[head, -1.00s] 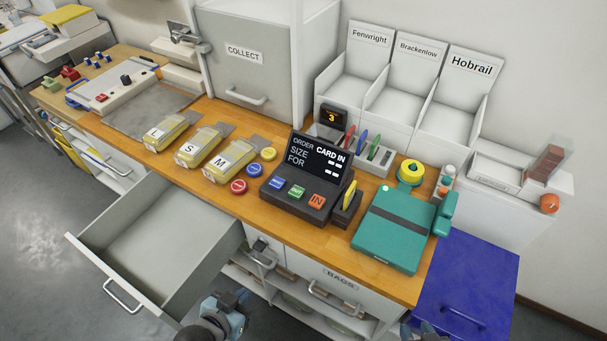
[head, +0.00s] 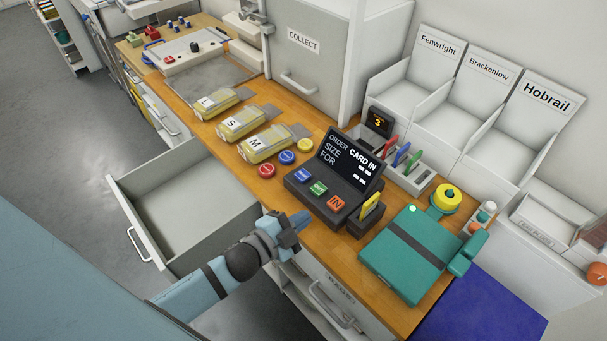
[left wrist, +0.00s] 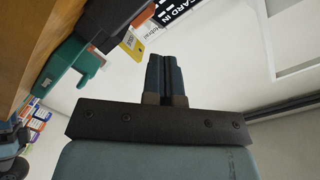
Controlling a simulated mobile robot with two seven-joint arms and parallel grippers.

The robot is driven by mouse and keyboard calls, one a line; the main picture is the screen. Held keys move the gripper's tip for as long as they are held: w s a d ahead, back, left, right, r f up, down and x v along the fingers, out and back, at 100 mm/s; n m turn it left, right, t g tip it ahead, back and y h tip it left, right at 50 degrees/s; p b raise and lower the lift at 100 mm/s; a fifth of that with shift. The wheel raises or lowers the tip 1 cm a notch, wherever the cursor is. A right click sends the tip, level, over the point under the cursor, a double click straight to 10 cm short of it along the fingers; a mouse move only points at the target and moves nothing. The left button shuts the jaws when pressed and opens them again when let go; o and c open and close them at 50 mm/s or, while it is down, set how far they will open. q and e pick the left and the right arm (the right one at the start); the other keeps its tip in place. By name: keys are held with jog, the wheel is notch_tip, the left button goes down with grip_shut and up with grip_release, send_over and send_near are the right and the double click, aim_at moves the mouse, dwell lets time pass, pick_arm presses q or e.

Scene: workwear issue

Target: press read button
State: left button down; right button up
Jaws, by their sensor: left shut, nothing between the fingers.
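The dark order terminal (head: 330,180) stands on the wooden counter, its screen (head: 349,158) showing "ORDER SIZE FOR" and "CARD IN". Its sloped front has a blue button (head: 302,175), a green button (head: 318,188) and an orange button marked "IN" (head: 336,203). The small lettering on the blue and green ones is hard to read. A yellow card (head: 370,205) stands in the slot at its right. My left gripper (head: 300,221) is shut and empty, near the counter's front edge, short of the buttons and apart from them. Its closed fingers (left wrist: 167,72) also show in the left wrist view. My right gripper is out of view.
Red, blue and yellow round buttons (head: 287,157) and several yellow packs (head: 270,143) lie left of the terminal. A teal case (head: 390,268) lies to its right. An open drawer (head: 190,205) juts out at the left below the counter. Labelled bins (head: 480,120) stand behind.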

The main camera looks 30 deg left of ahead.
pick_arm(q)
jog(key=w+d+r+m+g+h+b, duration=0.1)
jog(key=w+d+r+m+g+h, duration=0.25)
jog(key=m, duration=1.05)
jog(key=w+d+r+m+g+h, duration=0.1)
jog(key=w+r+m+g+h, duration=0.4)
jog(key=m, duration=0.9)
jog(key=w+a+r+m+y, duration=0.2)
jog(key=w+a+m+y, duration=0.2)
jog(key=a+m+y, duration=0.4)
jog(key=a+m+b, duration=0.1)
jog(key=a+m, duration=0.2)
jog(key=m, duration=0.1)
jog(key=shift+w+g, duration=0.25)
jog(key=shift+g, duration=0.1)
jog(key=shift+f, duration=0.1)
